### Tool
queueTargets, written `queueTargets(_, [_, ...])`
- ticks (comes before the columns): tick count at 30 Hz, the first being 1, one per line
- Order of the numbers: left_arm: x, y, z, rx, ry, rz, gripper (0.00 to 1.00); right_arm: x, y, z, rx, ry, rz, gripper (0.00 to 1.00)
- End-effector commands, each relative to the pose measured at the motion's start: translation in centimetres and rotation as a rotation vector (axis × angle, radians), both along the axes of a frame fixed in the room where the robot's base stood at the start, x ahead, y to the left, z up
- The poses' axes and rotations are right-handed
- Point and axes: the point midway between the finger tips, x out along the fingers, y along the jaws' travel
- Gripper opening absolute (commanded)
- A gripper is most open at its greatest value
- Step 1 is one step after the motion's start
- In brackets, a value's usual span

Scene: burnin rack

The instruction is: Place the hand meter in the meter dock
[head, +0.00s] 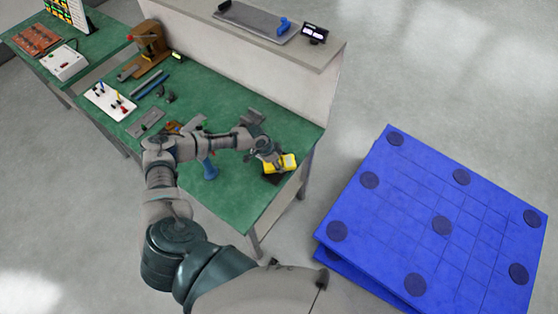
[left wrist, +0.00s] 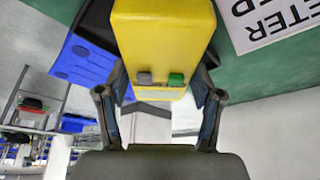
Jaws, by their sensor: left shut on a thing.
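The yellow hand meter (head: 287,163) is at the right end of the green bench in the head view. My left gripper (head: 273,160) is shut on it. In the left wrist view the meter (left wrist: 163,45) is held between the two fingers, with a grey and a green button on its near end. The black meter dock (head: 271,179) shows partly beside and under the meter. A dark edge shows behind the meter in the left wrist view (left wrist: 95,22). I cannot tell whether the meter touches the dock. My right gripper is not in view.
A white printed sign (left wrist: 265,20) lies beside the meter. The green bench (head: 240,199) ends just right of the meter. A blue platform (head: 400,190) is on the floor to the right.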

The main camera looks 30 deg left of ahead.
Motion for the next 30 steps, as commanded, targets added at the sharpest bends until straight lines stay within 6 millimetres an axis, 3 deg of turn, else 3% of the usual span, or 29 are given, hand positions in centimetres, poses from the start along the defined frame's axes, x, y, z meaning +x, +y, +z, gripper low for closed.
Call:
queueTargets(10, [-0.1,0.0,-0.5,0.0,0.001,0.0,0.17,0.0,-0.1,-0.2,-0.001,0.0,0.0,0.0])
queueTargets(11, [-0.1,0.0,-0.6,0.001,0.002,0.0,0.68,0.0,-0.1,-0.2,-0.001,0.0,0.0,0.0])
queueTargets(14, [-0.1,0.0,-0.5,0.0,0.001,0.0,0.91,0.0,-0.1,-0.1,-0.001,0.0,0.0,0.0])
queueTargets(23, [-0.1,0.0,-0.4,0.0,0.001,0.0,0.91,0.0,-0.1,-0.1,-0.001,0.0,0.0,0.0])
queueTargets(28, [0.0,0.1,-0.8,0.001,0.0,-0.002,0.91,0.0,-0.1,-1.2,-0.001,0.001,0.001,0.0])
queueTargets(30, [-0.4,0.5,0.7,0.0,0.0,-0.001,0.91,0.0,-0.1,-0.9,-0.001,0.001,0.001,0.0])
